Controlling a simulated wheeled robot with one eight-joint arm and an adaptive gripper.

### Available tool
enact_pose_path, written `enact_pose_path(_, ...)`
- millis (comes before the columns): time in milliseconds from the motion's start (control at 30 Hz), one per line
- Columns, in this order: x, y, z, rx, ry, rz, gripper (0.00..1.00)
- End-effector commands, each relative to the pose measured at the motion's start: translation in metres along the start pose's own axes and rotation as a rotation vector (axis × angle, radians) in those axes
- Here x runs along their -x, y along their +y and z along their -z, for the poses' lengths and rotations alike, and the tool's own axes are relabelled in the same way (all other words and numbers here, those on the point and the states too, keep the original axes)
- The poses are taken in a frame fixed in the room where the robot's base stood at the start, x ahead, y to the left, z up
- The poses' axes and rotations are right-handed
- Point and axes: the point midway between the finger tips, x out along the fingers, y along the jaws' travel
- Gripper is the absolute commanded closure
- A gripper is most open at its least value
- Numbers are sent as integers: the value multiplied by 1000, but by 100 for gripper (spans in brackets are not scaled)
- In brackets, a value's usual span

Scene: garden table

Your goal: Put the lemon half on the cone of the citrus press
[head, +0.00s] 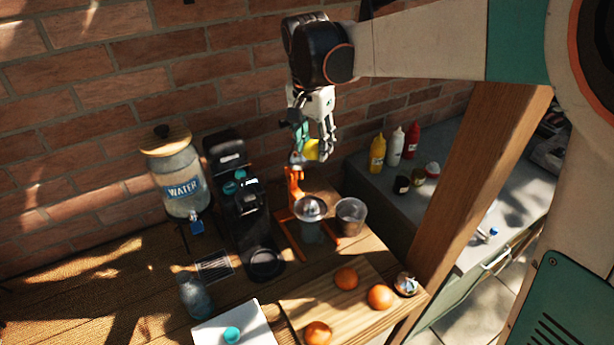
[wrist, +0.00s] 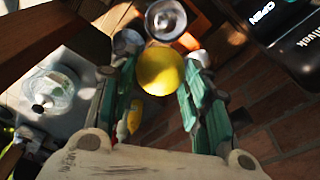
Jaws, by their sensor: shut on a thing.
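The lemon half (head: 312,150) is yellow and held between the fingertips of my gripper (head: 314,139), in the air above the table. In the wrist view the lemon half (wrist: 161,71) shows its rounded yellow side between the green fingers of my gripper (wrist: 161,58). The citrus press (head: 294,184) has an orange frame and a pale metallic bowl with its cone (head: 310,207). The lemon is above and behind the bowl in the head view, clear of it. In the wrist view a round metallic part, probably the press bowl (wrist: 166,18), shows beyond the lemon. The lemon's cut face is hidden.
A clear cup (head: 351,216) stands right of the press, and a black coffee machine (head: 247,215) left of it. A water dispenser (head: 177,172) stands farther left. Oranges (head: 380,297) lie on a cutting board (head: 335,315) in front. Sauce bottles (head: 377,152) stand on the grey counter.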

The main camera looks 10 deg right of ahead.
Motion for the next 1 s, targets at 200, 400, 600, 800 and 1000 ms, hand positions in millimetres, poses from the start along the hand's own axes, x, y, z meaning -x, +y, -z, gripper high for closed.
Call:
enact_pose_path(200, -11, -8, -3, 23, 0, 3, 80)
enact_pose_path(400, -58, -7, -9, 22, 0, 3, 80)
enact_pose_path(600, -107, -7, -14, 21, 0, 3, 80)
enact_pose_path(800, -145, -7, -19, 21, 0, 3, 80)
enact_pose_path(1000, -158, -7, -21, 21, 0, 3, 80)
